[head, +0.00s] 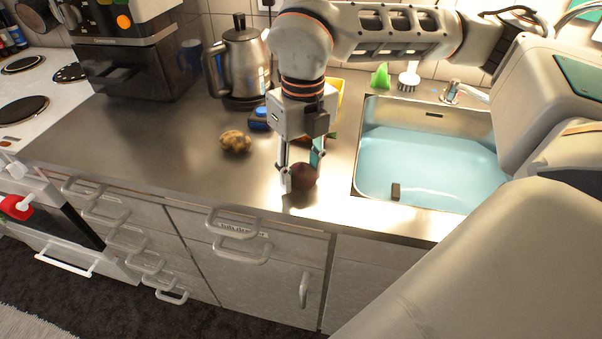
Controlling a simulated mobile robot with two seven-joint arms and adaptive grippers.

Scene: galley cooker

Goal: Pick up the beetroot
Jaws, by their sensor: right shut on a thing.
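The beetroot (304,177) is a round, dark purple-brown vegetable near the front edge of the steel worktop, left of the sink. My right gripper (302,175) points down over it, with one finger at its left and the other behind its right side. The right gripper is shut on the beetroot. Whether the beetroot touches the worktop or is just above it, I cannot tell. My left gripper is not in view.
A potato (236,141) lies to the left on the worktop (150,150). A kettle (240,65) stands behind it, with a blue-topped item (260,117) nearby. A water-filled sink (430,165) is to the right. A yellow object (338,92) is partly hidden behind my gripper. The left worktop is clear.

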